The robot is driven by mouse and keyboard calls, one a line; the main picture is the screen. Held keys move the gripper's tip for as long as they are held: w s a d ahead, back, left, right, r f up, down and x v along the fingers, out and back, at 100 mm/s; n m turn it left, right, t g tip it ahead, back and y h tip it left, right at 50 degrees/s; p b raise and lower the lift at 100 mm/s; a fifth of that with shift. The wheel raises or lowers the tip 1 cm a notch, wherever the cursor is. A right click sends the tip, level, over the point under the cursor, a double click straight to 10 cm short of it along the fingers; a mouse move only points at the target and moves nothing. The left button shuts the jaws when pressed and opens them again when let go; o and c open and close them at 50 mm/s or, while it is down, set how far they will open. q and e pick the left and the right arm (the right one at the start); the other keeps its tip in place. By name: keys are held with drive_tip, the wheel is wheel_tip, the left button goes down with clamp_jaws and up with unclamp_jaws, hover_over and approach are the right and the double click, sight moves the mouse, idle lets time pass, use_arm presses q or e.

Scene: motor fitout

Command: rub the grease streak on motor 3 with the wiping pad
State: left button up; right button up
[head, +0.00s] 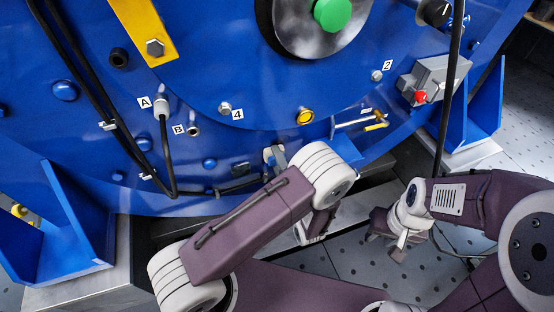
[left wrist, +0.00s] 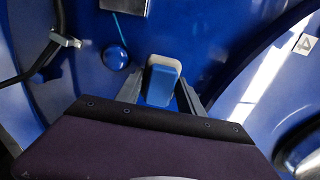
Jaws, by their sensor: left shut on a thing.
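My left gripper (left wrist: 161,95) is shut on the wiping pad (left wrist: 163,88), a blue block with a pale grey-beige face, held in front of the blue motor face (left wrist: 220,25). I cannot tell whether the pad touches it. In the head view, the left gripper (head: 275,156) is at the lower motor face (head: 320,118), mostly hidden behind my left wrist. I cannot make out a grease streak for certain, and no number 3 shows. My right gripper (head: 398,250) is off to the right, below the motor; its jaw opening is unclear.
A black cable (head: 166,150) plugs in at label A, near socket B (head: 194,131). A grey box with a red button (head: 421,96) is at the right. Blue support brackets (head: 60,230) stand on both sides. Bolts and a yellow knob (head: 305,117) stick out from the face.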

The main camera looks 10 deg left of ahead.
sight(292, 141)
use_arm(q)
drive_tip(key=shift+x, duration=0.85)
drive_tip(key=shift+w+d+b, duration=0.25)
drive_tip(key=shift+w+d, duration=0.1)
drive_tip(key=shift+d, duration=0.25)
drive_tip(key=shift+w+d+b, duration=0.2)
drive_tip(key=shift+w+d, duration=0.15)
drive_tip(key=shift+d, duration=0.2)
drive_tip(key=shift+w+d+f+b, duration=0.1)
drive_tip(key=shift+w+d+b, duration=0.25)
drive_tip(key=shift+w+d, duration=0.35)
drive_tip(key=shift+w+d+b, duration=0.35)
drive_tip(key=shift+w+d, duration=0.1)
drive_tip(key=shift+d, duration=0.4)
drive_tip(key=shift+w+d, duration=0.2)
drive_tip(key=shift+d, duration=0.1)
